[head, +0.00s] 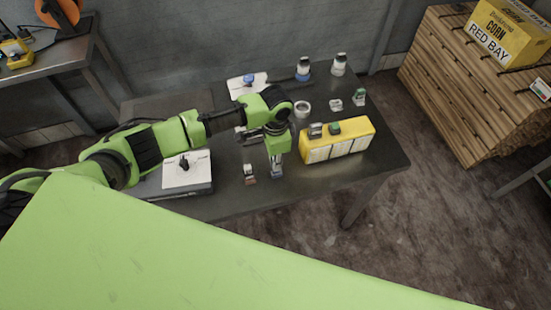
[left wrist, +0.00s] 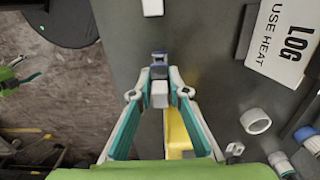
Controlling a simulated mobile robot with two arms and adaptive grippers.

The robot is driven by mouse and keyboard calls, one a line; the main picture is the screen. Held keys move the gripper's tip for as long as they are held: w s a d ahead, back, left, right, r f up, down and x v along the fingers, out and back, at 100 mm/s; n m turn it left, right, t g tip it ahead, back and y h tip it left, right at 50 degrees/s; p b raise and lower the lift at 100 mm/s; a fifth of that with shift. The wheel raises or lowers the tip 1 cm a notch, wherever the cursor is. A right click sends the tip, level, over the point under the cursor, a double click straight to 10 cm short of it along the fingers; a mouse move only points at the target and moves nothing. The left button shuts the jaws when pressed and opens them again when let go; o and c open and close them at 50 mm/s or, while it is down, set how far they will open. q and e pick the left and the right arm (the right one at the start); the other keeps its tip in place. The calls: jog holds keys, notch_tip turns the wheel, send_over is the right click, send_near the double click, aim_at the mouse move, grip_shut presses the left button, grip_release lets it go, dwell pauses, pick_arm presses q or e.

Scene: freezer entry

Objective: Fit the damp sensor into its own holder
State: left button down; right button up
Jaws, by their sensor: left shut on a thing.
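My left gripper (head: 277,160) is above the front part of the dark table, left of a yellow block (head: 352,143). It is shut on a small white and blue-grey piece, which shows between the fingers in the left wrist view (left wrist: 159,94). No readable label tells whether this is the damp sensor. The yellow block has pale panels on its front. A grey piece (head: 316,130) and a green-topped piece (head: 334,128) sit on its top. Which place is the damp sensor's own holder cannot be told. My right gripper is not in view.
A white ring (head: 302,108), small pieces and two jars (head: 303,69) (head: 339,64) stand farther back. A white pad with a black piece (head: 184,160) lies left. The table's front right corner is clear.

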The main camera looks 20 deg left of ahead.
pick_arm(q)
jog(key=shift+f+b, duration=0.45)
jog(key=shift+f, duration=0.9)
dwell(0.4)
jog(key=c, duration=1.9)
grip_release()
jog(key=shift+r, duration=0.1)
notch_tip(320, 180, up, 12)
jog(key=shift+f, duration=0.1)
